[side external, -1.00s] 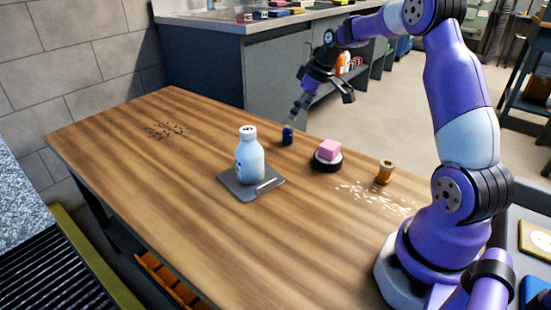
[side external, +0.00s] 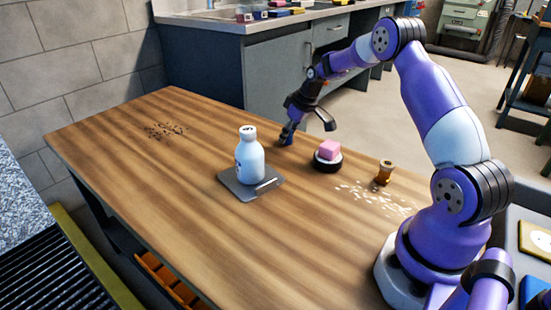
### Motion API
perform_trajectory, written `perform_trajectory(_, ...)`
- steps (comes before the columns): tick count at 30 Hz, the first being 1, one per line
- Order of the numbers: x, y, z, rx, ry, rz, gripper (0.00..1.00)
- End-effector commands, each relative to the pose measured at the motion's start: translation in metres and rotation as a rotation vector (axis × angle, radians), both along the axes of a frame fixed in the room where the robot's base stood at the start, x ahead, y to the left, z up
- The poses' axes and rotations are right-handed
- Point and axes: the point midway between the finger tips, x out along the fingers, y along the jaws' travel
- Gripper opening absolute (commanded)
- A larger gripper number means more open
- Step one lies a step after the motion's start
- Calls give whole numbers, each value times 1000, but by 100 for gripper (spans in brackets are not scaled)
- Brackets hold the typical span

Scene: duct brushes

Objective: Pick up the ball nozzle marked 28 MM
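A small dark blue piece (side external: 286,136) stands on the wooden table near its far edge. An amber, spool-shaped piece (side external: 385,172) stands farther right, near the arm base. No 28 MM marking is legible on either, so I cannot tell which is the ball nozzle. My gripper (side external: 308,131) is open, its fingers spread and pointing down. Its left finger is at the blue piece and partly covers it; I cannot tell whether they touch. The right finger hangs to the right, clear of the piece.
A white bottle (side external: 249,160) stands on a grey plate (side external: 237,191) mid-table. A pink block (side external: 329,147) sits on a round black-and-white base (side external: 327,163). Pale flakes (side external: 376,196) and dark bits (side external: 165,130) lie scattered. The front and left tabletop is largely clear.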

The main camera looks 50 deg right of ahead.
Motion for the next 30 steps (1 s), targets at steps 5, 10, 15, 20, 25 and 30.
perform_trajectory(5, 0, 0, 0, 1, 1, 0, 0)
perform_trajectory(10, 0, 0, 0, 1, 2, -1, 0)
perform_trajectory(15, 0, 0, 10, 0, 0, 0, 0)
perform_trajectory(20, 1, -1, 43, -3, -5, 1, 0)
perform_trajectory(25, 0, 0, 79, -3, -3, 1, 0)
perform_trajectory(30, 1, -1, 110, -1, -5, 1, 0)
